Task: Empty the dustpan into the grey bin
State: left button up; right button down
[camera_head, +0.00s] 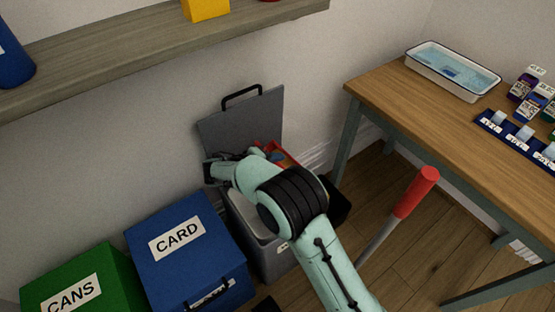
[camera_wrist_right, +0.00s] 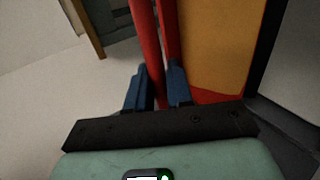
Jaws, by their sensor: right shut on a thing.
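The grey bin (camera_head: 270,258) stands against the wall with its lid (camera_head: 243,125) raised. My right arm crosses in front of it. My right gripper (camera_head: 252,154) is at the open top of the bin, near the raised lid, and is largely hidden by its own wrist. Part of the red dustpan (camera_head: 284,158) shows just beyond the wrist. In the right wrist view the blue fingertips are shut on the red handle (camera_wrist_right: 150,50) of the dustpan. A brownish-orange surface with a red edge lies right beside it. I cannot tell what the dustpan holds. My left gripper is out of view.
A blue CARD bin (camera_head: 190,262) and a green CANS bin (camera_head: 82,285) stand left of the grey bin. A shelf (camera_head: 130,55) runs above them. A red-gripped pole (camera_head: 414,192) rises at the right, before a wooden table (camera_head: 420,105) with a white basin (camera_head: 453,72).

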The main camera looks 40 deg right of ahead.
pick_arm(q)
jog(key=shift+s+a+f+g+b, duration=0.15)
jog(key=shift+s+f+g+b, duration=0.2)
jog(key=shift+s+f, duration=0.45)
pick_arm(e)
jog(key=a+h, duration=0.2)
jog(key=shift+w+a+r, duration=0.1)
jog(key=shift+a+r, duration=0.05)
jog(key=shift+a, duration=0.2)
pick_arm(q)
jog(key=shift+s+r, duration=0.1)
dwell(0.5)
